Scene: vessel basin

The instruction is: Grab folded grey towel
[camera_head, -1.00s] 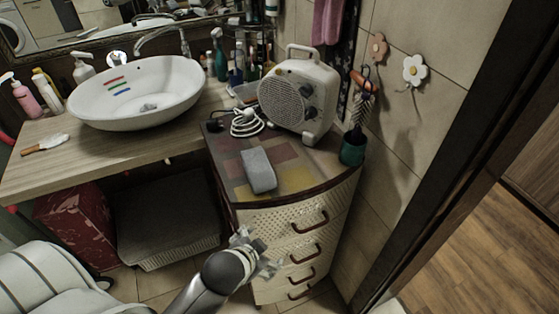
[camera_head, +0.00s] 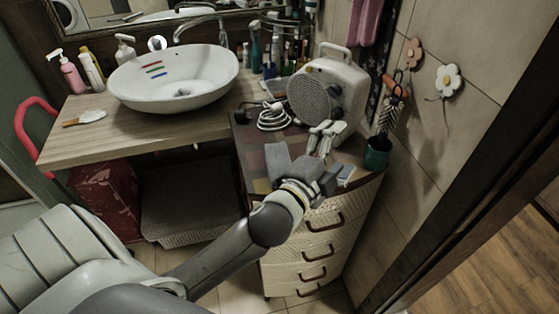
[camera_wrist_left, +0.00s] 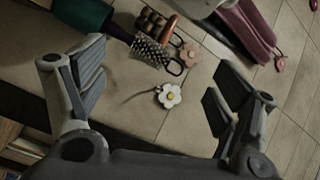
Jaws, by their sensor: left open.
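The folded grey towel (camera_head: 277,158) lies on the patchwork top of the drawer cabinet in the head view. My left arm and gripper cover part of it. My left gripper (camera_head: 338,152) is over the cabinet top, to the right of the towel and in front of the heater. It is open. In the left wrist view its two fingers (camera_wrist_left: 160,75) stand wide apart with nothing between them, facing the tiled wall. The towel does not show in the left wrist view. My right gripper is not in view.
A white heater (camera_head: 325,95) and a coiled white cable (camera_head: 273,117) stand behind the towel. A green cup (camera_head: 377,153) with a brush (camera_wrist_left: 150,48) is at the right. A white flower hook (camera_wrist_left: 169,96) is on the wall. A basin (camera_head: 175,85) sits on the left counter.

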